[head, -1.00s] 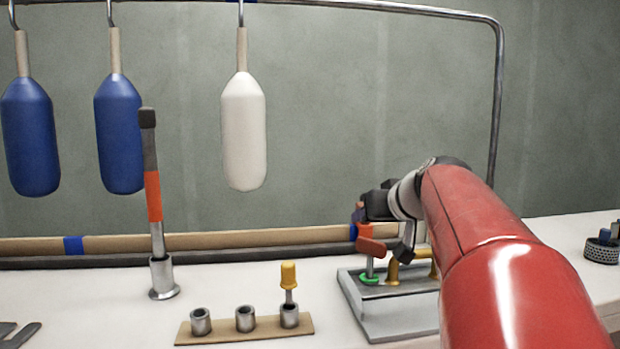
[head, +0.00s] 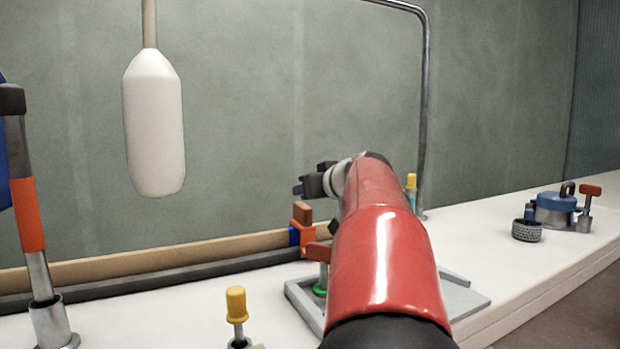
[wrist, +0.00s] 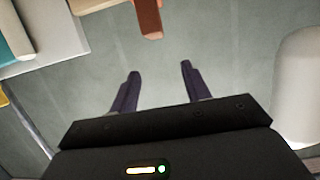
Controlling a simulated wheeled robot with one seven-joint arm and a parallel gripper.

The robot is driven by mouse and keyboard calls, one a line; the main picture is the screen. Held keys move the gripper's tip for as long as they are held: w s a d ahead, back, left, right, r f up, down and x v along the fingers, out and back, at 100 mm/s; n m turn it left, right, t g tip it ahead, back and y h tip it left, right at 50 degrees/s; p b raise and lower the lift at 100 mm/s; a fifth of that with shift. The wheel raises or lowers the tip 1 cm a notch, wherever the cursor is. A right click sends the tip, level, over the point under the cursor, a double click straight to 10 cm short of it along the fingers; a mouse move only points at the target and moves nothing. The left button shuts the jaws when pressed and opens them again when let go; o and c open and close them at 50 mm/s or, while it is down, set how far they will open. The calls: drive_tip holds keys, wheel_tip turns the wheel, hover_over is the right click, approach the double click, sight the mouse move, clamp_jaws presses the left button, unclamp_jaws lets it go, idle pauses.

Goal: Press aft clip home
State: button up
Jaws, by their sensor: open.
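My gripper (head: 312,187) is open and empty, above and beside an orange and blue fitting (head: 301,236) with a brown block (head: 302,212) on top. In the wrist view my gripper (wrist: 158,78) has its two dark fingers apart, and a brown block (wrist: 149,20) shows beyond them at the top edge. An orange-red handle (head: 317,251) stands over a green ring (head: 320,289) on a grey tray (head: 462,297). My red arm hides much of the tray. I cannot tell which part is the aft clip or how far it is seated.
A white fender (head: 153,125) hangs at the left. An orange-banded upright tool (head: 30,215) and a yellow-handled tool (head: 236,305) stand on the left of the white bench (head: 520,240). A blue pot (head: 555,208) and a dark round item (head: 526,231) sit right. Bench between tray and pot is clear.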

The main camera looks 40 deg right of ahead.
sight(299, 210)
wheel_tip(299, 210, down, 4)
drive_tip(key=shift+f+b, duration=0.1)
drive_tip(key=shift+b, duration=0.35)
drive_tip(key=x, duration=0.2)
drive_tip(key=p+x, duration=0.1)
drive_tip(key=x, duration=0.4)
drive_tip(key=shift+w+r+p, duration=0.2)
drive_tip(key=shift+w+p, duration=0.05)
drive_tip(key=shift+p, duration=0.05)
clamp_jaws()
drive_tip(key=shift+f+b, duration=0.5)
